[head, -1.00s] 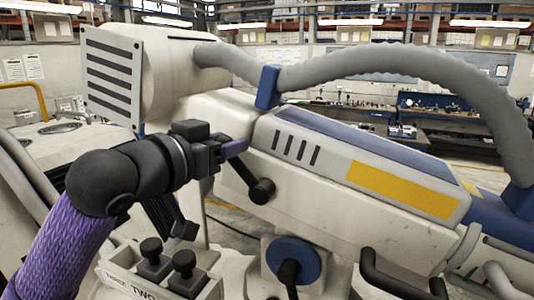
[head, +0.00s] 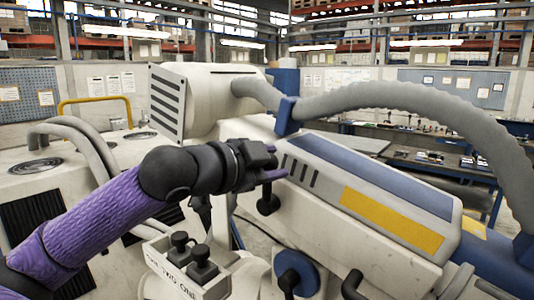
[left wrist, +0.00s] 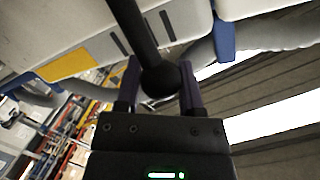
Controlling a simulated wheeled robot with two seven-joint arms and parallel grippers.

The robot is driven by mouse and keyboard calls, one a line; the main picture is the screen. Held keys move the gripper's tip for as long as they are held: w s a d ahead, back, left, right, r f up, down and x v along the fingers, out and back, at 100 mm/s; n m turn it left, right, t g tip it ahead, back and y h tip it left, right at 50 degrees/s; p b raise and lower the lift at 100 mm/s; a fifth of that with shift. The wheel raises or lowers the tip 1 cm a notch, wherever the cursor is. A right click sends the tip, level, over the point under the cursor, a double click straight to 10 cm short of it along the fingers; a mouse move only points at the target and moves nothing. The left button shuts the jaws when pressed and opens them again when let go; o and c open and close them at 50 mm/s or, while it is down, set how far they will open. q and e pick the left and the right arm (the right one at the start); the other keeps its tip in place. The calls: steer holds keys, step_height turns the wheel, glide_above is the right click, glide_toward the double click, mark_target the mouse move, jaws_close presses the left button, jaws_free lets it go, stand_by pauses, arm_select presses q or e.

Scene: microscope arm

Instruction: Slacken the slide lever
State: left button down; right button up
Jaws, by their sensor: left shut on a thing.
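My left gripper (head: 262,164) reaches in from the left to the side of the white microscope arm housing (head: 380,222), by its dark vent slots. In the left wrist view, the purple fingers of the left gripper (left wrist: 160,84) stand on either side of the round black knob of the slide lever (left wrist: 159,79), shut on it. The lever's black rod runs up out of the picture toward the housing. In the head view a black knob (head: 268,204) hangs just below the fingers; the gripper hides its upper end. My right gripper is not in view.
A grey corrugated hose (head: 400,98) arches over the housing, held by a blue clip (head: 287,117). Below the arm are a labelled block with two black knobs (head: 201,262) and a blue round knob (head: 296,271). Workbenches stand behind.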

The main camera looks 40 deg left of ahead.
arm_select(q)
steer(key=shift+d+f, duration=0.2)
steer(key=shift+f, duration=0.05)
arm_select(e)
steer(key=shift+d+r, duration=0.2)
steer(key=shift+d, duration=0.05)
arm_select(q)
steer(key=shift+c, duration=1.1)
jaws_free()
steer(key=shift+a, duration=0.1)
steer(key=shift+r, duration=0.1)
arm_select(e)
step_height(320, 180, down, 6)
steer(key=b, duration=0.6)
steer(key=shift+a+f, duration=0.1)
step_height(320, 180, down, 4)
steer(key=b, duration=0.3)
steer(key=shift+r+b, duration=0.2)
steer(key=shift+b, duration=0.1)
arm_select(q)
steer(key=v, duration=1)
